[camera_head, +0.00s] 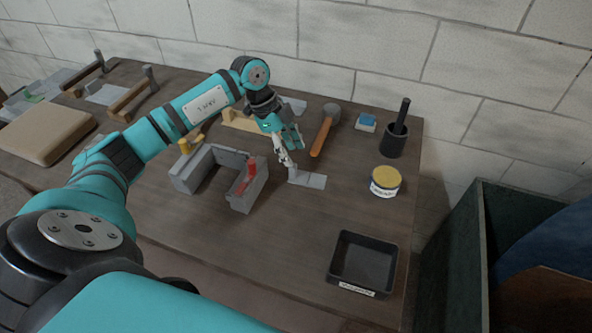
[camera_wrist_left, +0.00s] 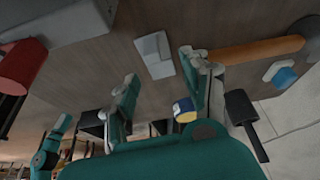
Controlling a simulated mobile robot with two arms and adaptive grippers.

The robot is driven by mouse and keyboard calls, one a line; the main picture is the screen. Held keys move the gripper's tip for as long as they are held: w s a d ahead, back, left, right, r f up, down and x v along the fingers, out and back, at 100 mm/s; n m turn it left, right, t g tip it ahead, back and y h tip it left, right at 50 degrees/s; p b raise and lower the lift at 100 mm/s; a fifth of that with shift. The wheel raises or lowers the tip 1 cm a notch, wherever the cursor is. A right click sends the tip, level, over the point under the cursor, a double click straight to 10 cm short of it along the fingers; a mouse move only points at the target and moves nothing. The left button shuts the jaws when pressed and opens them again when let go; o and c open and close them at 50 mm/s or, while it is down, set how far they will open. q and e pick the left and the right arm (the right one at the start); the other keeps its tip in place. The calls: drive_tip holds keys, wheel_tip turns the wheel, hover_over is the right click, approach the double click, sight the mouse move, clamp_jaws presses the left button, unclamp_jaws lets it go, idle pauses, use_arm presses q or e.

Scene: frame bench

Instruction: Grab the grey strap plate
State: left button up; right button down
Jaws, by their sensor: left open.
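The grey strap plate (camera_head: 312,181) lies flat on the bench, just right of the U-shaped grey frame. It also shows in the left wrist view (camera_wrist_left: 154,50), beyond my fingers. My left gripper (camera_head: 290,152) is open and empty, above the bench at the plate's upper left in the head view. In the left wrist view its open fingers (camera_wrist_left: 162,88) are spread, with the plate past their tips and apart from them. A fingertip overlaps the plate's near end in the head view; I cannot tell the exact gap. My right gripper is not in view.
The grey frame (camera_head: 206,160) with a red clamp (camera_head: 251,173) and a yellow clamp stands left of the plate. A black tray (camera_head: 363,262) sits in front; bench between is clear.

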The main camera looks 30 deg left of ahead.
sight(296, 166)
use_arm(q)
drive_tip(key=x, duration=0.1)
drive_tip(key=p+x, duration=0.1)
drive_tip(key=x, duration=0.1)
drive_tip(key=p+x, duration=0.1)
drive_tip(key=x, duration=0.1)
drive_tip(key=shift+s, duration=0.4)
drive_tip(key=shift+f, duration=0.25)
clamp_jaws()
